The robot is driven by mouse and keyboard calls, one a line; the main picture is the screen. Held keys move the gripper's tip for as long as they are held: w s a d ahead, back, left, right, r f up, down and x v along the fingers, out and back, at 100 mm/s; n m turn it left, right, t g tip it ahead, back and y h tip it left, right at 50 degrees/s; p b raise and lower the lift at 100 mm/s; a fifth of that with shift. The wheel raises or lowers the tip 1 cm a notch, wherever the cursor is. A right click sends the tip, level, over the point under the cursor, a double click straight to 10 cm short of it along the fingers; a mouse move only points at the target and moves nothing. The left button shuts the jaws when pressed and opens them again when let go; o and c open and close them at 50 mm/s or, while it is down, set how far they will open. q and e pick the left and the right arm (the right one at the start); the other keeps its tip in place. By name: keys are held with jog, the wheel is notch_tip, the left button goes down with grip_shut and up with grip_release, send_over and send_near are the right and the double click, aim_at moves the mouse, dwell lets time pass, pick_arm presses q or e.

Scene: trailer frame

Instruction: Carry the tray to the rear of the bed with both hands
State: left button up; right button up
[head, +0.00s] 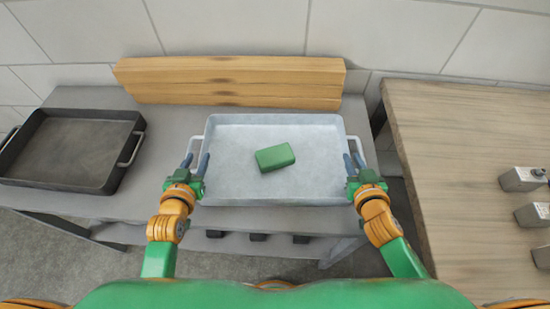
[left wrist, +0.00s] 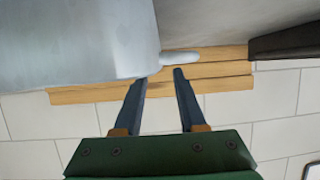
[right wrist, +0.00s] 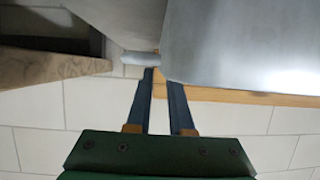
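The light grey metal tray (head: 225,185) sits on a grey bench with a green block (head: 275,157) lying in it. The tray has a bar handle on its left side (head: 194,147) and one on its right side (head: 356,147). My left gripper (head: 197,160) is open at the left handle; in the left wrist view its two fingers (left wrist: 160,75) are apart, with the handle (left wrist: 180,57) near their tips. My right gripper (head: 354,161) is open at the right handle; in the right wrist view its fingers (right wrist: 158,75) are apart, with the handle (right wrist: 140,58) by the tips. Neither visibly grips a handle.
A dark tray (head: 70,150) with handles stands at the left of the grey bench (head: 170,125). Stacked wooden boards (head: 230,80) lie along the back by the tiled wall. A wooden table (head: 460,160) with several grey metal blocks (head: 522,179) stands at the right, beyond a gap.

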aim_at(201, 153)
pick_arm(q)
jog(key=x, duration=0.4)
jog(key=shift+w+f, duration=0.15)
jog(key=shift+w, duration=0.15)
pick_arm(e)
jog(key=x, duration=0.4)
jog(key=shift+w+f, duration=0.15)
jog(key=shift+w, duration=0.15)
pick_arm(q)
jog(key=shift+s, duration=0.1)
pick_arm(e)
jog(key=shift+s, duration=0.1)
pick_arm(q)
jog(key=shift+c, duration=0.6)
pick_arm(e)
jog(key=shift+c, duration=0.6)
pick_arm(q)
grip_shut()
pick_arm(e)
grip_shut()
